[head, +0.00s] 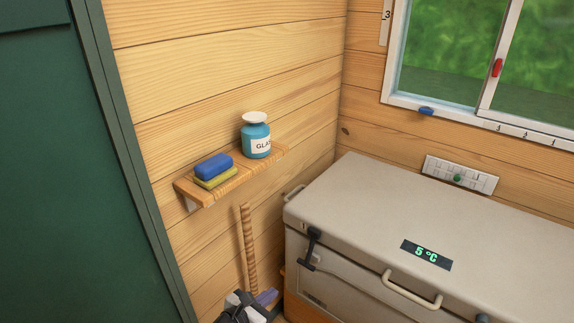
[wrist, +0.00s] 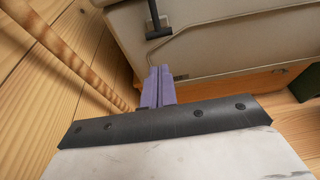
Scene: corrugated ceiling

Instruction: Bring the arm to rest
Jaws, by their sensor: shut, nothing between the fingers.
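My gripper (head: 267,297) shows at the bottom edge of the head view, low in front of the wooden wall and left of the cooler. In the wrist view its two purple fingers (wrist: 160,74) are side by side and closed, with nothing seen between them. They point towards the lower front of the cooler and are apart from the wooden pole as far as I can see. Most of my arm is out of the head view.
A pale cooler (head: 390,218) reading 5 °C stands right. A wooden pole (head: 248,245) leans by the wall. A shelf (head: 236,185) holds a blue jar (head: 256,140) and sponges (head: 213,166). A green door (head: 75,170) is left. Wooden floor (wrist: 40,120) shows below.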

